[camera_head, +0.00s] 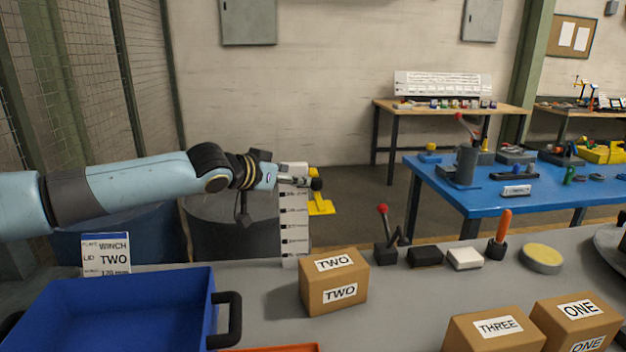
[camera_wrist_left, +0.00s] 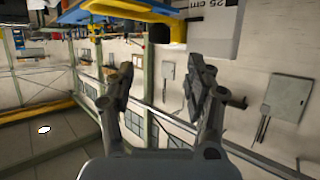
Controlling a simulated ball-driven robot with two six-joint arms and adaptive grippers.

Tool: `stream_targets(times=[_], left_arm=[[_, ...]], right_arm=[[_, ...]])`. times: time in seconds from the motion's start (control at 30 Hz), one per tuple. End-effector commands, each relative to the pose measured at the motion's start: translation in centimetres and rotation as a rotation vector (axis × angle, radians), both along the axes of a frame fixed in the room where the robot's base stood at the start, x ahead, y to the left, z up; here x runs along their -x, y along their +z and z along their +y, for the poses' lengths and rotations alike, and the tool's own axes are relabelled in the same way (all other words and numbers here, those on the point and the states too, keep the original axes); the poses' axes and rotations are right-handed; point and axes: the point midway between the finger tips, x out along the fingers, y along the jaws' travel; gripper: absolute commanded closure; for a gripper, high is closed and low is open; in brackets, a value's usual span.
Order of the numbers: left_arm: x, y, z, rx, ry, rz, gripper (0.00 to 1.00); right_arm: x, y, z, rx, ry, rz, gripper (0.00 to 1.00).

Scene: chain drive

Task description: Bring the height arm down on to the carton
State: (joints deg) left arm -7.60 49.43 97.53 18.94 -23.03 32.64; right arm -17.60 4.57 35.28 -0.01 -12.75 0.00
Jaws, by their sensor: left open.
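A white height scale (camera_head: 294,222) with dark marks stands upright behind the carton marked TWO (camera_head: 333,284). A yellow arm (camera_head: 321,206) shows at its right side, well above the carton and apart from it. My left gripper (camera_head: 300,182) is at the upper part of the scale, beside a black knob (camera_head: 317,184). In the left wrist view the jaws (camera_wrist_left: 165,78) are open with nothing between them. The yellow arm (camera_wrist_left: 130,10), a black knob (camera_wrist_left: 160,33) and the scale's 25 cm mark (camera_wrist_left: 212,5) lie beyond the fingertips. My right gripper is out of view.
A blue bin (camera_head: 120,310) stands at the front left, with a card (camera_head: 106,256) reading TWO behind it. Cartons THREE (camera_head: 495,335) and ONE (camera_head: 578,322) are at the front right. A red-knobbed lever (camera_head: 384,235) and an orange handle (camera_head: 503,230) stand right of carton TWO.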

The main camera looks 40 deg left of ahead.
Motion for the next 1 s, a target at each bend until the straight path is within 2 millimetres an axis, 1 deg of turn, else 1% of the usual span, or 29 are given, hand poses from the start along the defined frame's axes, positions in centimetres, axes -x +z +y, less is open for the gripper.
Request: stream_targets(times=[0.03,0.17,0.3,0.4,0.5,0.63,0.87,1.0], left_arm=[[-0.8,-0.5,0.0,0.007,0.001,-0.005,0.46],[-3.1,-1.4,0.3,0.010,0.003,-0.005,0.46],[-5.5,-2.3,0.5,0.009,0.003,-0.003,0.46],[-6.8,-2.9,0.7,0.006,0.001,-0.002,0.46],[-7.6,-3.2,0.8,0.004,0.001,-0.001,0.46],[-8.1,-3.4,0.8,0.002,-0.002,0.000,0.46],[-8.1,-3.4,0.8,0.001,-0.003,0.000,0.46],[-8.1,-3.4,0.8,0.001,-0.002,0.000,0.63]], right_arm=[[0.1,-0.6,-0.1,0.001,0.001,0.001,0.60],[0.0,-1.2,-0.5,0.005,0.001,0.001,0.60],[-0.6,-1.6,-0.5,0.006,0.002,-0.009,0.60],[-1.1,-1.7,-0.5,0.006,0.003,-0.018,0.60],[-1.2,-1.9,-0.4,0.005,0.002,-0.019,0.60],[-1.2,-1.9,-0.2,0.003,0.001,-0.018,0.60],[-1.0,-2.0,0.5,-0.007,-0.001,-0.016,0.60],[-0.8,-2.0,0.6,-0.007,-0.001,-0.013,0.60]])
